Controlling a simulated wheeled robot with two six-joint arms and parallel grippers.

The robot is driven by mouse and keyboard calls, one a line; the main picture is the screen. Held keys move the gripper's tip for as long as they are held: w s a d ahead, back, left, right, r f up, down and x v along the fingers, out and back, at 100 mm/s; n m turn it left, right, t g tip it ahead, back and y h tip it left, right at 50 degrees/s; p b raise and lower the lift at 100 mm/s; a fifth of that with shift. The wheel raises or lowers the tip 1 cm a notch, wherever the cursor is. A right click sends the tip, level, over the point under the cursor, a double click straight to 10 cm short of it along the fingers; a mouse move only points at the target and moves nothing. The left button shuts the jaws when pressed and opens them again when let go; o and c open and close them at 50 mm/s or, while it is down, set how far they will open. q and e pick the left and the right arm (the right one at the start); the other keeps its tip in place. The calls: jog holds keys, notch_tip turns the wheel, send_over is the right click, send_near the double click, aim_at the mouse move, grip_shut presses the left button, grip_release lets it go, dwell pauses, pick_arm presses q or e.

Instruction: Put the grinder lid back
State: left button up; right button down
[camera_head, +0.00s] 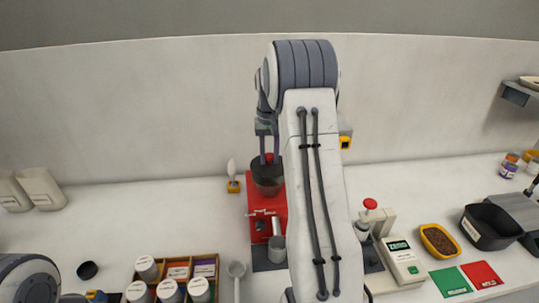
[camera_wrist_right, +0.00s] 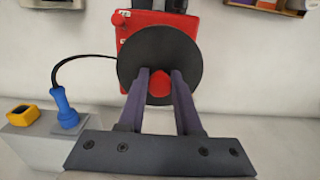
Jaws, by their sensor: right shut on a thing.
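The red grinder (camera_head: 262,215) stands on the counter near the middle of the head view, with a dark hopper (camera_head: 268,184) on top. My right gripper (camera_head: 266,143) is above it, fingers pointing down, shut on the red knob of the grinder lid. In the right wrist view the lid is a round black disc (camera_wrist_right: 185,55) with the red knob (camera_wrist_right: 160,86) between the fingertips (camera_wrist_right: 160,82). The disc covers most of the red grinder behind it. The lid is at the hopper's top; I cannot tell whether it is seated. My left gripper does not show.
A wooden rack (camera_head: 178,272) of jars and packets stands left of the grinder. A scoop (camera_head: 237,273) lies between them. A white scale (camera_head: 400,258), a yellow bean tray (camera_head: 439,241) and a black bin (camera_head: 488,226) stand at right. My right arm hides part of the middle.

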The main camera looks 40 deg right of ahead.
jog(key=shift+f, duration=0.5)
jog(key=shift+f, duration=0.1)
jog(key=shift+f, duration=0.5)
jog(key=c, duration=0.6)
grip_release()
